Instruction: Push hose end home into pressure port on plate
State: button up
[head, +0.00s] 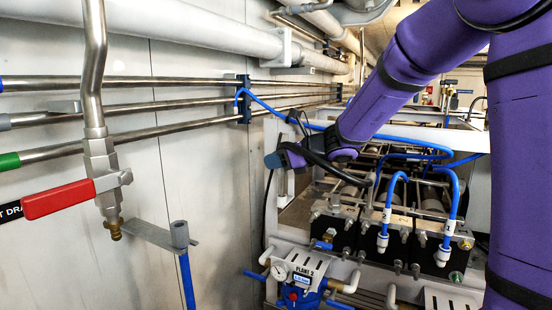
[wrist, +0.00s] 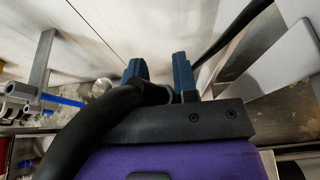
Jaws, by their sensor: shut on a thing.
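My gripper (head: 274,160) is at the end of the purple arm, near the wall and left of the machinery frame. In the wrist view its two blue fingers (wrist: 160,72) are shut on the end of a black hose (wrist: 100,125). The hose bends from between the fingers toward the lower left; its tip is mostly hidden. In the head view the black hose (head: 340,172) curves away right of the gripper. A white plate marked PLANT 3 (head: 308,269), with a round gauge, stands below the gripper. I cannot make out the pressure port in either view.
A red-handled valve (head: 60,198) and a grey holder with a blue hose (head: 180,235) stand at the left by the wall. Steel pipes (head: 150,107) run along the wall. Blue hoses (head: 388,200) and black blocks (head: 400,238) crowd the right.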

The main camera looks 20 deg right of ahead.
jog(key=shift+f, duration=0.9)
jog(key=o, duration=0.9)
jog(key=v, duration=1)
jog(key=shift+s+d, duration=0.3)
jog(key=shift+r, duration=0.15)
